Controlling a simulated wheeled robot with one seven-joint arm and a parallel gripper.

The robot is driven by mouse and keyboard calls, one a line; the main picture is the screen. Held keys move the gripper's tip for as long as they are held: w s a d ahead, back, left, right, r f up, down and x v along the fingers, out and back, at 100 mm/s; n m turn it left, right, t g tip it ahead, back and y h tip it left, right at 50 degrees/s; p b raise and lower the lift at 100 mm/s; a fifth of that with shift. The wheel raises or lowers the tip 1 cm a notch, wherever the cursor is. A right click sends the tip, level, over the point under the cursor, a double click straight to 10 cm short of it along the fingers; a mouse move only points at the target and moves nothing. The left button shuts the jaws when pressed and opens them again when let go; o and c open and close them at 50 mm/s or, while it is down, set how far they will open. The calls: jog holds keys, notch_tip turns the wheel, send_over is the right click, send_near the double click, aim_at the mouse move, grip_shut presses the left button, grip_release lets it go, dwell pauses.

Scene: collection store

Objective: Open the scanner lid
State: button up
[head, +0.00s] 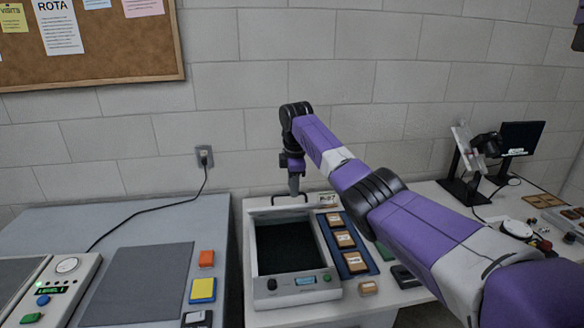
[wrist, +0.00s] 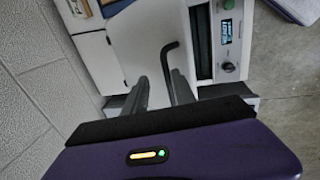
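The scanner (head: 261,291) is a pale box with a dark recessed bed, and a small display and green button on its front. It also shows in the wrist view (wrist: 229,55). A black bar handle (wrist: 167,62) stands off a pale panel (wrist: 135,40), which looks like the lid; in the head view the handle (head: 275,199) is at the scanner's back edge. The lid looks raised at the back, but I cannot tell how far. My gripper (head: 293,187) points down at the handle. Its fingers (wrist: 160,78) are apart, with the handle between them or just beyond.
A blue tray (head: 335,250) with several labelled brown boxes lies right of the scanner. A grey bench (head: 50,222) with a mat (head: 135,285) and coloured blocks is on the left. The block wall (head: 230,100) is close behind. A stand and dark screen (head: 521,138) are at the right.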

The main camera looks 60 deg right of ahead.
notch_tip(320, 180, up, 6)
jog(key=w+d+p, duration=0.1)
jog(key=d, duration=0.1)
jog(key=shift+w+p, duration=0.3)
jog(key=shift+w, duration=0.1)
dwell(0.4)
jog(key=shift+r+p, duration=0.15)
jog(key=shift+p, duration=0.35)
dwell(0.4)
